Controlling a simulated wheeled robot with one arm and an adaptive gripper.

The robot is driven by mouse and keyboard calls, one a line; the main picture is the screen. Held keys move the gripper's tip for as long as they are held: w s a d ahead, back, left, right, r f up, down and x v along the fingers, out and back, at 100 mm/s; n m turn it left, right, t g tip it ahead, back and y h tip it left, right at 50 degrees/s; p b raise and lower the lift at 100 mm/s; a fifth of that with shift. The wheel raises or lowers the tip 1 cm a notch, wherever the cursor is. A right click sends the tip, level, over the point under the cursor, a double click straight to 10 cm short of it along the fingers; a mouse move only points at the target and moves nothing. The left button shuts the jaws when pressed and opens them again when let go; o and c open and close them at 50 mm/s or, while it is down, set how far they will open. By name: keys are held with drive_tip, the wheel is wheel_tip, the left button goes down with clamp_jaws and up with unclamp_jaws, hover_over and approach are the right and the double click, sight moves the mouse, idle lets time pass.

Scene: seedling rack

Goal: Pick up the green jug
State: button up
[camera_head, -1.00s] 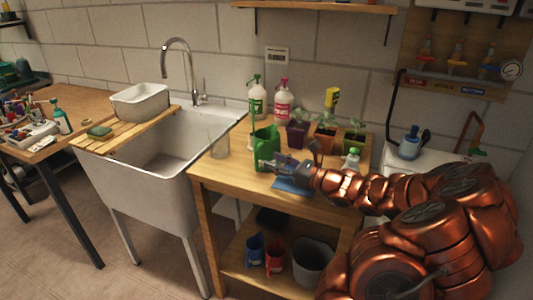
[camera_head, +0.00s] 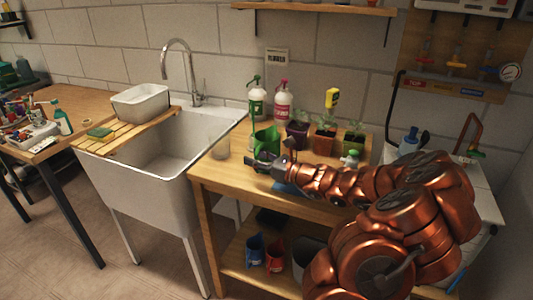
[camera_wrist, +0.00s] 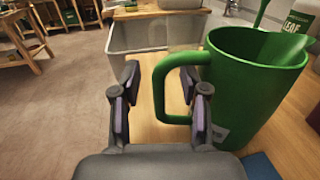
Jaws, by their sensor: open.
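The green jug (camera_head: 266,140) stands upright on the wooden bench (camera_head: 228,178). In the wrist view the jug (camera_wrist: 248,85) fills the right side, with its handle (camera_wrist: 160,88) pointing left. My gripper (camera_head: 262,163) is at the near side of the jug in the head view and hides its lower part. In the wrist view my gripper (camera_wrist: 158,105) is open, and the handle's outer bar shows between its two fingers. The right finger overlaps the handle's opening. I cannot tell whether either finger touches the handle.
Potted seedlings (camera_head: 324,138) and two spray bottles (camera_head: 284,105) stand behind the jug. A clear glass (camera_head: 220,147) stands left of it, near the sink (camera_head: 165,150). A blue cloth (camera_head: 285,187) lies below my gripper. A blue jug (camera_head: 255,249) and a red jug (camera_head: 275,255) stand on the lower shelf.

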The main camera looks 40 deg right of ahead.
drive_tip(key=shift+c, duration=0.2)
clamp_jaws()
idle(0.4)
